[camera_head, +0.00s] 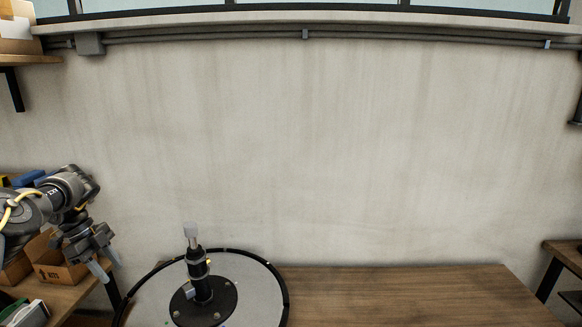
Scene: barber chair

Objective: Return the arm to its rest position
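My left arm comes in from the left edge, over a wooden shelf. My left gripper (108,268) hangs at its end, pointing down and slightly right. Its two grey fingers are spread with a gap between them, and nothing shows in the gap. It is left of a round grey disc with a black rim (255,274), apart from it. A black post with a grey tip (201,278) stands upright on the black plate at the disc's middle. My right gripper is not in view.
A wooden table (400,295) is bare to the right of the disc. A cardboard box (58,268) sits on the left shelf near my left gripper. Another wooden table (566,252) shows at the right edge. A plain wall (330,150) with pipes along its top stands behind.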

